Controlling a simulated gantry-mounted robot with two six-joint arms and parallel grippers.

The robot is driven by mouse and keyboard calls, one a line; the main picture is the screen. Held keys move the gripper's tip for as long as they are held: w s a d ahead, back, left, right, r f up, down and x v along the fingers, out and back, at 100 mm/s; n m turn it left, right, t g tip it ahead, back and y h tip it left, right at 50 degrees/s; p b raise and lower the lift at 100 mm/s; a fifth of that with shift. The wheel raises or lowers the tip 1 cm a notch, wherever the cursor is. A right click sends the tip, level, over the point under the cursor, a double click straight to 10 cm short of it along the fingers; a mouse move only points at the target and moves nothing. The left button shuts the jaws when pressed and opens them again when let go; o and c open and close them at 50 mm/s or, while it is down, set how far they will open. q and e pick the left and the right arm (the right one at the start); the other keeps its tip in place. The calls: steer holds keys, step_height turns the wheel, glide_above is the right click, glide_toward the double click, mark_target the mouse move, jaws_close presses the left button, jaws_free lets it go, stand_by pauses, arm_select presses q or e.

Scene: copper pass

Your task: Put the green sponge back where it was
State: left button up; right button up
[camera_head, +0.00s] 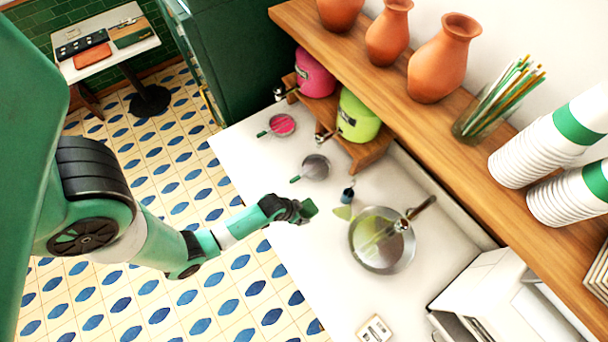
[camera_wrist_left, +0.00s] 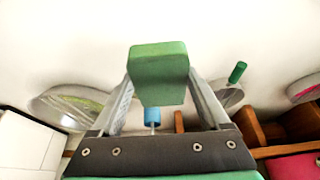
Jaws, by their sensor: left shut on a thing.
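The green sponge (camera_wrist_left: 158,72) is a small green block held between the fingers of my left gripper (camera_wrist_left: 155,105) in the left wrist view. The gripper is shut on the sponge. The counter shows behind the sponge in the wrist view; how high the sponge is above it is hard to tell. My right gripper is not in view.
A metal pan (camera_head: 370,252) with a dark-handled utensil sits on the counter (camera_head: 290,260). A small blue item (camera_head: 348,195), two small strainers and pink and green dispensers (camera_head: 357,117) stand behind. A white switch plate (camera_head: 375,329) lies near the front.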

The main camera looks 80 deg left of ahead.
arm_select(q)
step_height(320, 180, down, 2)
steer(key=shift+f+b, duration=0.15)
steer(key=shift+b, duration=0.15)
step_height(320, 180, down, 3)
steer(key=shift+f+b, duration=0.15)
steer(key=shift+b, duration=0.55)
steer(key=shift+f, duration=0.25)
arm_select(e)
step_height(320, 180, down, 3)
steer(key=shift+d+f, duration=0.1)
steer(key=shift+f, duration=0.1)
arm_select(q)
steer(key=shift+f, duration=0.2)
steer(key=o, duration=1.3)
steer(key=shift+r, duration=0.3)
steer(key=p+v, duration=0.4)
steer(key=v, duration=0.3)
steer(key=shift+r, duration=0.2)
steer(key=shift+s+d, duration=0.1)
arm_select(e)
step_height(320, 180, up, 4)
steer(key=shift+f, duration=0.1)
